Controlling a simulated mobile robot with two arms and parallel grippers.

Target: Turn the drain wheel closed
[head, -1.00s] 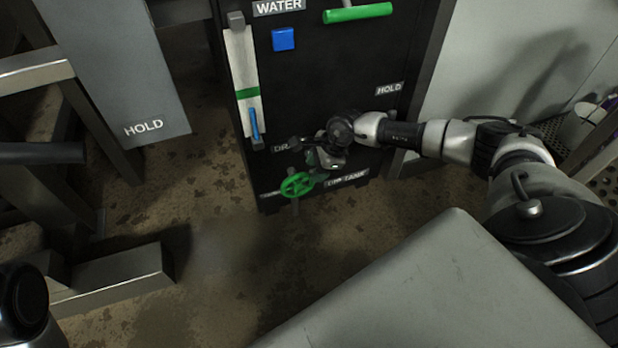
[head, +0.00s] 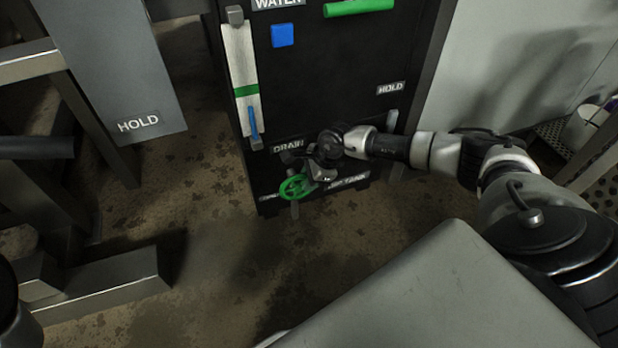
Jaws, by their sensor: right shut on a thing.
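The green drain wheel (head: 293,187) sits low on the front of the black cabinet, below the DRAIN label (head: 288,146). My right arm reaches in from the right, and my right gripper (head: 312,180) is at the wheel's upper right rim, shut on it. The fingertips are small and partly hidden by the wrist. My left gripper is not in view.
The black cabinet (head: 330,110) carries a level gauge (head: 240,75), a blue square (head: 283,35) and a green bar handle (head: 358,7). A grey HOLD panel (head: 120,70) and metal framing stand at the left. The stained floor before the cabinet is clear.

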